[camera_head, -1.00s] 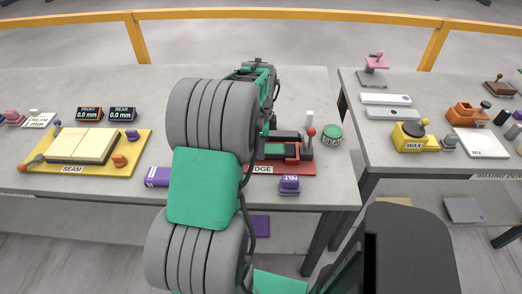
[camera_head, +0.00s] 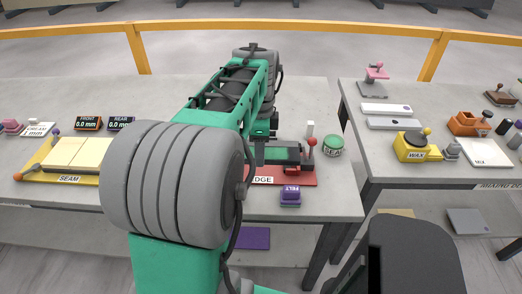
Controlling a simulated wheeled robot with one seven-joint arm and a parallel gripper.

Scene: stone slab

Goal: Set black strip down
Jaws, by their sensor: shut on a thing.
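My gripper (camera_head: 260,152) points down at the left part of the red EDGE fixture (camera_head: 307,177), mostly behind my own green and grey arm. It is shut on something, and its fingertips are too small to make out. I cannot clearly pick out the black strip. A dark green slab (camera_head: 284,154) lies in the red fixture just right of my gripper. A red-knobbed lever (camera_head: 310,145) stands at the fixture's right end.
A purple FELT block (camera_head: 290,194) sits at the table's front edge. A green round tin (camera_head: 333,146) stands right of the fixture. The yellow SEAM board (camera_head: 62,176) is at left. A gap separates the right table with the yellow WAX pot (camera_head: 412,148). Bare tabletop lies behind the fixture.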

